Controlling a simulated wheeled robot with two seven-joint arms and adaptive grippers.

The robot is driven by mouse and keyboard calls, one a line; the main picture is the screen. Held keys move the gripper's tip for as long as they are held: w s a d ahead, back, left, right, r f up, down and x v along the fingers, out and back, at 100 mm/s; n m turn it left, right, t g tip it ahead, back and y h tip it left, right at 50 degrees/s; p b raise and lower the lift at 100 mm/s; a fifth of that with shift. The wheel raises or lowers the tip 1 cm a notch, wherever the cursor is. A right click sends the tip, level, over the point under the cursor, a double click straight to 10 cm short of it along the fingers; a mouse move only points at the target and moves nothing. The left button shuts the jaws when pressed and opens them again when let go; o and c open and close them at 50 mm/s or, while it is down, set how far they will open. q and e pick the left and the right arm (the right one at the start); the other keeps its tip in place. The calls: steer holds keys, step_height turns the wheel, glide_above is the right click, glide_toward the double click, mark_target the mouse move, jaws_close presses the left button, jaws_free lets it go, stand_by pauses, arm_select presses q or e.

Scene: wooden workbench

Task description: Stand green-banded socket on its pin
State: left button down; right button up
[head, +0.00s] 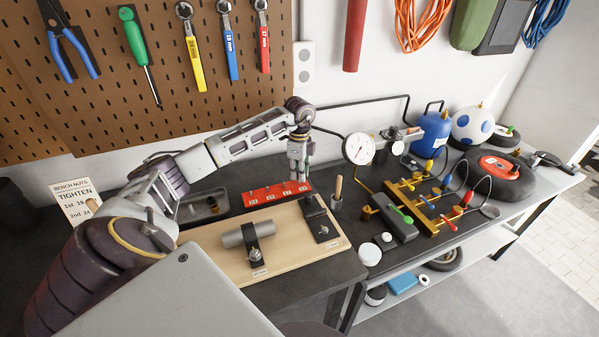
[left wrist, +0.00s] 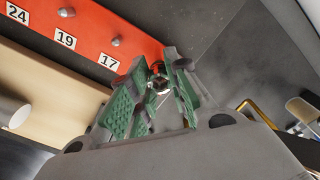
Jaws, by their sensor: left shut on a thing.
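The red rail (head: 262,194) with numbered white labels lies at the back of the bench. In the left wrist view the rail (left wrist: 135,38) shows labels 24, 19 and 17, with small grey pins standing on it. My left gripper (head: 299,176) points down at the rail's right end. In the left wrist view its green-padded fingers (left wrist: 156,92) are shut on a small metallic socket (left wrist: 158,84), close to the rail beyond label 17. The fingers hide most of the socket, and I cannot make out its band. My right gripper is not in view.
A wooden board (head: 210,240) in front carries a grey cylinder (head: 240,235) under a clamp. A metal tray (head: 203,207) is left of the rail. A cup with a wooden handle (head: 337,202) stands right of it.

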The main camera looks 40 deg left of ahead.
arm_select(q)
steer(key=shift+f+b, duration=0.3)
steer(key=shift+f, duration=0.6)
stand_by(0.9)
steer(key=c, duration=1.3)
jaws_free()
steer(key=shift+r, duration=0.1)
steer(key=shift+r, duration=5.9)
